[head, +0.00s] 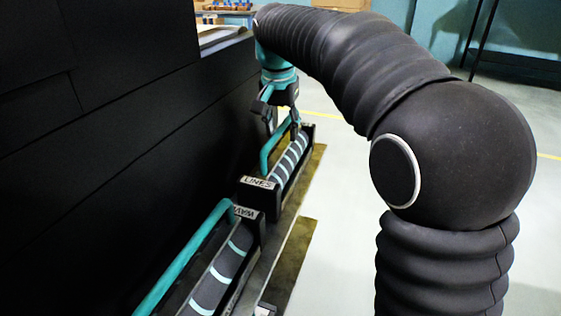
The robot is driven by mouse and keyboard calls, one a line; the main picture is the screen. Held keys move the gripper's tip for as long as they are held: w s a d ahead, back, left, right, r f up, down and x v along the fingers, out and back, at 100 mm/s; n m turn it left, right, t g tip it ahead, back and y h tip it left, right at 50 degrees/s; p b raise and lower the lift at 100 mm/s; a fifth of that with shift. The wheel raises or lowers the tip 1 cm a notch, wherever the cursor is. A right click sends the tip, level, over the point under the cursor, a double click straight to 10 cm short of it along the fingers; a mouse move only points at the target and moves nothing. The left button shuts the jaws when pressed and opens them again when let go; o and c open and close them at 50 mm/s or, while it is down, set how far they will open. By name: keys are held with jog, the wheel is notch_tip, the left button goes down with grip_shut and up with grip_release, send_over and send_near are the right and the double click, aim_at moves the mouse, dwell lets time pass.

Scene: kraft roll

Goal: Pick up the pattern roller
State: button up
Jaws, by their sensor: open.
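A dark pattern roller with pale stripes (291,163) lies in a black rack beyond the label "LINES" (258,182). A teal handle bar (266,157) runs along its left side. A second striped roller (226,262) lies nearer, by the label "WAVY" (244,212), with its own teal handle (180,264) on the left. My gripper (282,127) points down at the far roller, its fingers open around or just above the far end of the teal handle. I cannot tell whether they touch it.
A black panelled wall (110,130) stands close along the left of the rack. Brownish strips (296,245) lie on the floor right of it. Pale floor (335,265) is open there. My arm arches over from the right. A ledge with papers (222,37) is behind.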

grip_shut()
jog(key=shift+r, duration=0.15)
